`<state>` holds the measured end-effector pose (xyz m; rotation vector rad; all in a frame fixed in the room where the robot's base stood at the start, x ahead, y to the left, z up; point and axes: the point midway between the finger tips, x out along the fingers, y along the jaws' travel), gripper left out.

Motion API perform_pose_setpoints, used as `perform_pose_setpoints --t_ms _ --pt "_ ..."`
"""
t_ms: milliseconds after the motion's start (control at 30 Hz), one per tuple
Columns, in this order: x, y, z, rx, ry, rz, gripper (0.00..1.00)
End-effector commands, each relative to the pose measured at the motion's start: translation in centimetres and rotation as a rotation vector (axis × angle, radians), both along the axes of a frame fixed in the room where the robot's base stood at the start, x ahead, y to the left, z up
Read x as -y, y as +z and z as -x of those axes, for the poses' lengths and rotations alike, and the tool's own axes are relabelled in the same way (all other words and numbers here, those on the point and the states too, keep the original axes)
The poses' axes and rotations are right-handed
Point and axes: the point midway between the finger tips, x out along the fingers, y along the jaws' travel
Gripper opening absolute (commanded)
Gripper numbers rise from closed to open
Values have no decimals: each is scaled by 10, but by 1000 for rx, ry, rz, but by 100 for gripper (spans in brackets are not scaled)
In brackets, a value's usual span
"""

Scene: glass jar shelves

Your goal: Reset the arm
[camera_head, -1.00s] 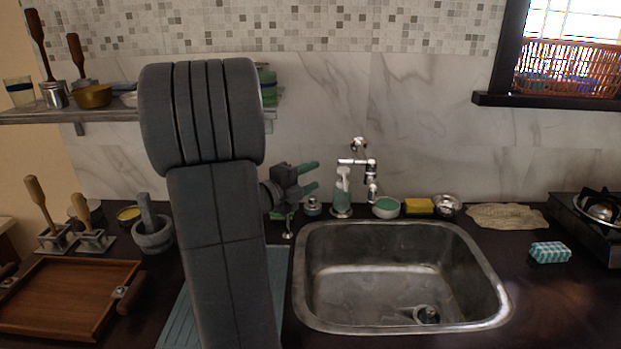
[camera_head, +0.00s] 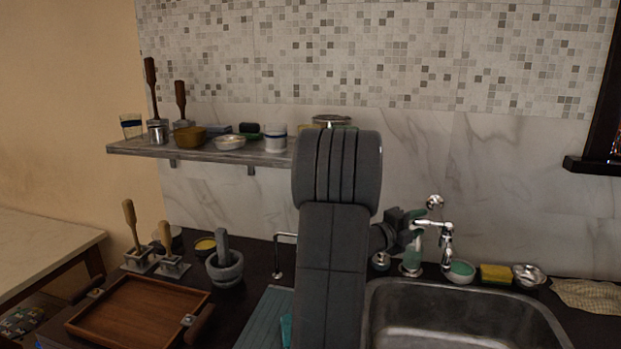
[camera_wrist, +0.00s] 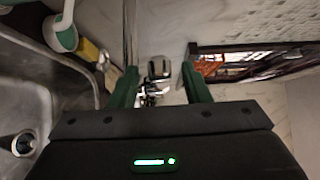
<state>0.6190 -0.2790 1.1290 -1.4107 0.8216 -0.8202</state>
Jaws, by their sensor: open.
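My gripper (camera_head: 413,229) shows in the head view to the right of my upright arm, above the counter near the faucet. Its green fingers partly overlap the soap bottle and faucet in that view. In the wrist view my gripper (camera_wrist: 160,92) has its two green fingers spread apart, with nothing held between them. The faucet (camera_wrist: 158,70) shows beyond the gap between the fingers. My arm hides part of the shelf and counter in the head view.
The metal sink (camera_head: 470,306) lies right of my arm. The wall shelf (camera_head: 205,153) bears bowls, glasses and other items. A wooden tray (camera_head: 137,312) and a mortar (camera_head: 225,268) sit on the left counter. A yellow sponge (camera_head: 495,274) and a small bowl (camera_head: 460,272) stand behind the sink.

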Motion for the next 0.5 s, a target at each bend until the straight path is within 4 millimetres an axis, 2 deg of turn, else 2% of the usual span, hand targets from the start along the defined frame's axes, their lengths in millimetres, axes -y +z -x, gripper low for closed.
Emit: perform_pose_setpoints --t_ms 200,500 --pt "21 1 -11 1 -1 0 43" --pt "18 0 -9 1 21 0 43"
